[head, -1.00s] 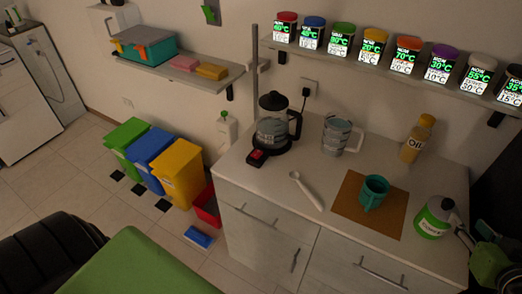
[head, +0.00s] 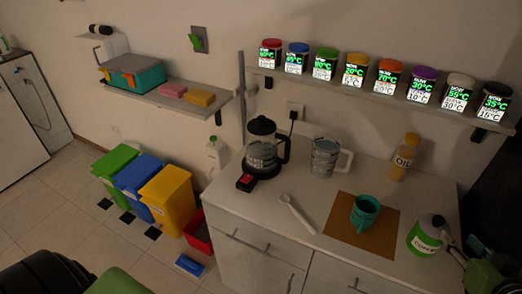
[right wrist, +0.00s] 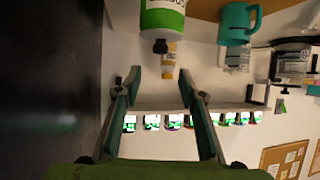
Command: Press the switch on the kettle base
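The kettle (head: 261,148), glass with a black lid and handle, stands on its black base at the back left of the counter. The red switch (head: 246,181) sits on the front of the base. The kettle also shows at the right of the right wrist view (right wrist: 292,62). My right gripper (right wrist: 160,84) is open, with nothing between its fingers. In the head view it is at the lower right edge, partly cut off, beside the green and white jar (head: 427,236) and far from the switch. My left gripper is not in view.
A measuring cup (head: 324,158), a white spoon (head: 296,213), a teal mug (head: 364,212) on a brown board (head: 345,236) and an oil bottle (head: 403,158) stand on the counter (head: 228,205).

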